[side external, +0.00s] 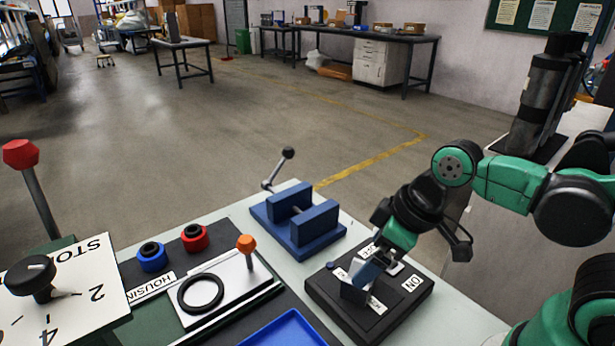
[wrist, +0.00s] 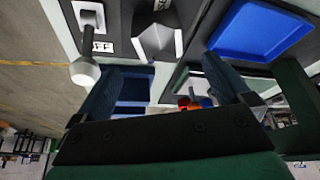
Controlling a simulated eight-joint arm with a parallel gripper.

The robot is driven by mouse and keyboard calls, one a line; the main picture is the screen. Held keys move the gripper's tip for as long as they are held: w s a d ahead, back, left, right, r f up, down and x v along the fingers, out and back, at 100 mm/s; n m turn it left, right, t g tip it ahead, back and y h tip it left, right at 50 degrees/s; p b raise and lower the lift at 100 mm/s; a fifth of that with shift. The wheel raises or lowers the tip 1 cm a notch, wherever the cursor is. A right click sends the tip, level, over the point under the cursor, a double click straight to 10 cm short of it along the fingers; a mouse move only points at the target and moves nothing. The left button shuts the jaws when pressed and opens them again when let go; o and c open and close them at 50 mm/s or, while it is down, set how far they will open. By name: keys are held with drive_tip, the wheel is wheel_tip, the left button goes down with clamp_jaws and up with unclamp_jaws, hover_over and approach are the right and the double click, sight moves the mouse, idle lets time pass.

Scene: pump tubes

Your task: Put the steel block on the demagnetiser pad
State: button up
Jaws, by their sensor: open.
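The grey steel block (side external: 352,291) stands on the black demagnetiser unit (side external: 325,288), which bears white labels, one reading ON. My gripper (side external: 370,272) is low over this unit, right at the block, and partly covers it. In the wrist view the block (wrist: 158,42) is a faceted grey piece on the dark top, beyond the gap between my two blue fingers. My gripper (wrist: 158,78) is open there, with nothing between the fingertips that I can see. The exact contact between block and pad is hard to make out.
A white-knobbed lever (wrist: 86,68) beside an OFF label stands close to one finger. A blue vise (side external: 298,222) is behind the unit. A blue tray (side external: 285,330) lies to its left. A plate with an orange-knobbed post (side external: 246,245) and black ring is further left.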

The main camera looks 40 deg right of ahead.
drive_tip(key=a+v, duration=0.1)
drive_tip(key=v, duration=0.5)
drive_tip(key=w+d+f+m+t+h, duration=0.1)
drive_tip(key=w+d+m+t, duration=0.2)
drive_tip(key=w+d+m, duration=0.1)
drive_tip(key=shift+w+h, duration=0.4)
drive_tip(key=shift+w, duration=0.15)
drive_tip(key=shift+d+f, duration=0.15)
